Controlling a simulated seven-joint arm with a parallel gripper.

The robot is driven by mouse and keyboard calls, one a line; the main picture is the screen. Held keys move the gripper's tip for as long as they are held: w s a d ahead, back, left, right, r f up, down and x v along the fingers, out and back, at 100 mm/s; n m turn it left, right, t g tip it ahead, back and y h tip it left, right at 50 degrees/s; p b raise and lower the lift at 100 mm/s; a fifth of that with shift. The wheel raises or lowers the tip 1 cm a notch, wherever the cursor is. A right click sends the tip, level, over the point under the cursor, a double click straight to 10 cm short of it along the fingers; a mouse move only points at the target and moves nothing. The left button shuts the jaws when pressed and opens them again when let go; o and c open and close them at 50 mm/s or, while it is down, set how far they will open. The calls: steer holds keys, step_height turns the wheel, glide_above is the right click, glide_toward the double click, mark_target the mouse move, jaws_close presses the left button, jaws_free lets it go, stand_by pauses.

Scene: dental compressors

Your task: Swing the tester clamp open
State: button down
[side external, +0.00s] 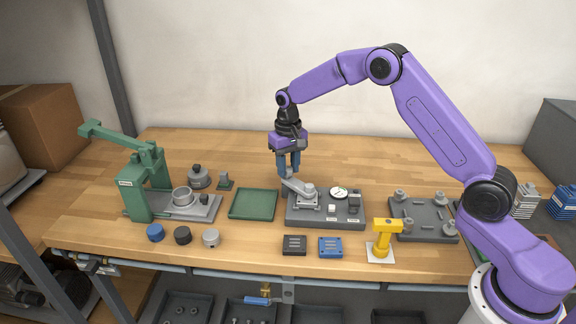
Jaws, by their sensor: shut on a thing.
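The tester (348,221) is a dark grey block on the bench, with a round white dial (339,193) on its top. Its clamp (297,187) is a light grey lever on the left part of the tester. The lever runs from a round pivot up and left to my gripper. My gripper (288,172), with blue fingers, points down above the tester's left edge and is shut on the clamp's outer end. The fingers partly hide that end. I cannot tell the clamp's exact angle.
A green tray (254,204) lies just left of the tester. A green press (146,190) stands further left. A yellow post tool (383,238) stands in front right, and a grey fixture plate (423,220) is to the right. The bench behind the tester is clear.

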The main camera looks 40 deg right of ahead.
steer(key=n, duration=0.8)
steer(key=shift+w+d+n, duration=0.1)
steer(key=shift+n, duration=0.3)
steer(key=n, duration=0.4)
steer(key=shift+w+d+n, duration=0.1)
steer(key=shift+n, duration=1.7)
steer(key=shift+r+n, duration=0.1)
steer(key=shift+n, duration=0.2)
steer(key=c, duration=0.8)
jaws_free()
steer(key=shift+o, duration=0.2)
step_height(320, 180, up, 17)
steer(key=shift+r, duration=0.15)
